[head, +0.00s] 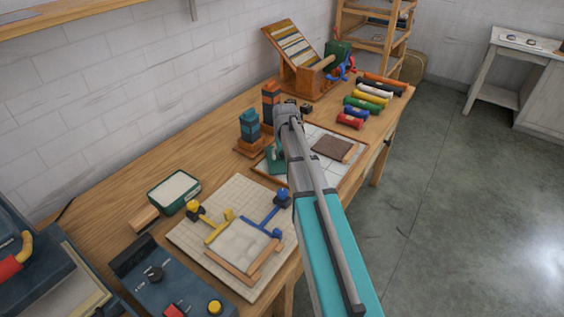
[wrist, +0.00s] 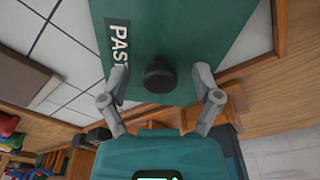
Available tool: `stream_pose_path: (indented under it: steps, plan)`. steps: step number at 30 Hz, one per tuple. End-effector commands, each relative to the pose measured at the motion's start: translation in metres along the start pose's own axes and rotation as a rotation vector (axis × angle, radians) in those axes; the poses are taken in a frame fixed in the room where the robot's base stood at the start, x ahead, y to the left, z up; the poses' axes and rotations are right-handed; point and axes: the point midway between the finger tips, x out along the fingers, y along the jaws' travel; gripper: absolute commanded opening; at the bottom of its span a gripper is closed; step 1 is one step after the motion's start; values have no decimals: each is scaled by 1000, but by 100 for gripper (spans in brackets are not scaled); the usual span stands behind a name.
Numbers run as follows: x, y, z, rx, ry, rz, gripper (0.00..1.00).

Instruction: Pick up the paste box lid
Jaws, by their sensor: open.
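The paste box lid (wrist: 195,35) is a flat dark green panel with a partly visible white "PAST" label and a round black knob (wrist: 160,75). In the wrist view my gripper (wrist: 161,78) is open, with one finger on each side of the knob and a gap to it on both sides. It holds nothing. In the head view a green part (head: 274,160) shows beside my arm at the left of the tiled tray; my arm hides much of that spot and the fingertips there. I cannot tell how high the fingers are above the lid.
The wood-rimmed tiled tray (head: 350,172) also holds a brown slab (head: 332,147). Dark blue-green bottles (head: 250,127) stand in a wooden holder close behind. A pale board (head: 190,240) with yellow and blue clamps lies nearer. Coloured rolls (head: 368,103) lie at the far end.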

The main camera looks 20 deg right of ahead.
Motion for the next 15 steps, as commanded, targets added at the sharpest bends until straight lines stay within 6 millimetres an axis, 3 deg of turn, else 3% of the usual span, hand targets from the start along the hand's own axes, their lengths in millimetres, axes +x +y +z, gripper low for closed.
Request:
stream_pose_path:
  steps: [15]
  plan:
    - [0, 0, 0, 0, 0, 0, 82]
